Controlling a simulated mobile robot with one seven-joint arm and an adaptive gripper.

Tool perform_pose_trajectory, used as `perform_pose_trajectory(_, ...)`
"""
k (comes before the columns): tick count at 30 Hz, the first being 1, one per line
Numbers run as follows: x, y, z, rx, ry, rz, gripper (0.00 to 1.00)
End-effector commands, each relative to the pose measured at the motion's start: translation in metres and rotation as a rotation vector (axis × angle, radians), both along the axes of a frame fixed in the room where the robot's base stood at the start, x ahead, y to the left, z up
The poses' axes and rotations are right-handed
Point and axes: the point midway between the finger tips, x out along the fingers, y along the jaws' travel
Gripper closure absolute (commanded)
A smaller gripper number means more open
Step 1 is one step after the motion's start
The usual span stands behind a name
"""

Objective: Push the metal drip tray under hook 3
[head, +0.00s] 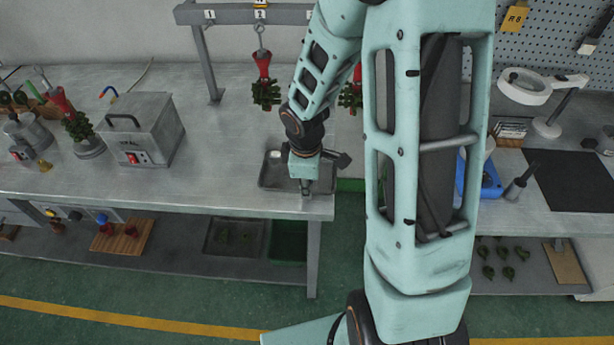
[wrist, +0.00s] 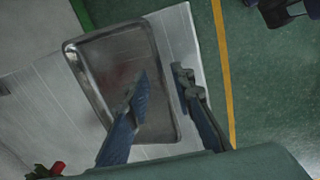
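The metal drip tray (head: 271,174) is a shallow grey rectangle lying on the bench top near its right end and front edge. In the wrist view the tray (wrist: 103,62) lies below my gripper. My gripper (wrist: 160,84) is open and empty, pointing down. One finger shows over the tray's inside and the other beyond its rim, over the bench; I cannot tell whether either touches the tray. In the head view my gripper (head: 306,188) is at the tray's front side.
A red-and-green wax tree (head: 265,92) hangs at hook 2; another (head: 349,96) hangs partly behind my arm. A grey metal box (head: 140,130) stands left on the bench (head: 215,150). Bench top between box and tray is clear. The right-hand bench holds a magnifier lamp (head: 530,85).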

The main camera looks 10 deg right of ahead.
Motion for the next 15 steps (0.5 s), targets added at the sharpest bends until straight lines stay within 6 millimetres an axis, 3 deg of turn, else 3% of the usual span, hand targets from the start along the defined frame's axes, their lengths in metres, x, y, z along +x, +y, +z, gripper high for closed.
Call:
perform_pose_trajectory(6,0.004,-0.002,-0.02,-0.001,0.0,-0.001,0.78)
perform_pose_trajectory(15,0.004,-0.002,-0.022,0.0,-0.001,0.0,0.78)
